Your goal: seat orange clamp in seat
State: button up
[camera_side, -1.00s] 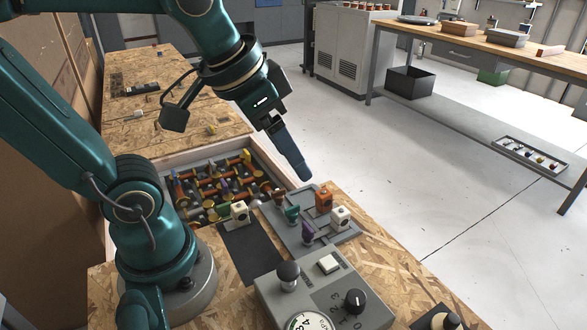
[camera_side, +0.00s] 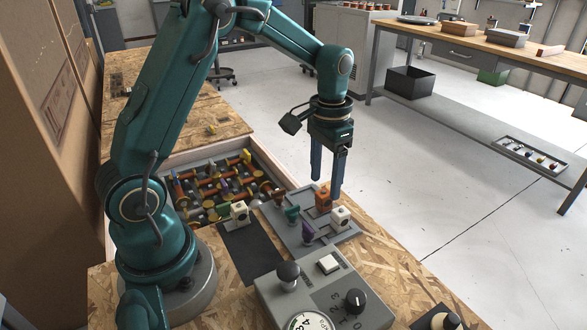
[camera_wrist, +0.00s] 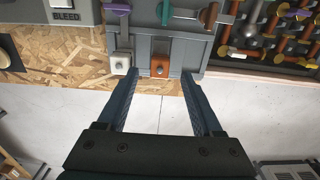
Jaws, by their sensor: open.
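The orange clamp (camera_side: 323,199) is a small block standing at the right edge of the grey rack (camera_side: 301,236). In the wrist view the orange clamp (camera_wrist: 160,67) appears between and just beyond my fingertips, at the rack's near edge. My gripper (camera_side: 327,187) is open and empty, its two blue fingers pointing down just above the orange clamp. The wrist view shows my gripper (camera_wrist: 154,85) with its fingers well apart. I cannot tell which part of the rack is the seat for the clamp.
A white block (camera_side: 340,216) stands close beside the orange clamp. Purple (camera_side: 308,232) and teal (camera_side: 291,213) handles stand on the rack. A bin of coloured parts (camera_side: 263,148) lies behind, and a grey control box (camera_side: 322,292) in front.

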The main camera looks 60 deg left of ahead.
aim_at(324, 192)
jog(key=shift+f, duration=2.15)
jog(key=shift+c, duration=0.3)
grip_shut()
jog(key=shift+r, duration=0.1)
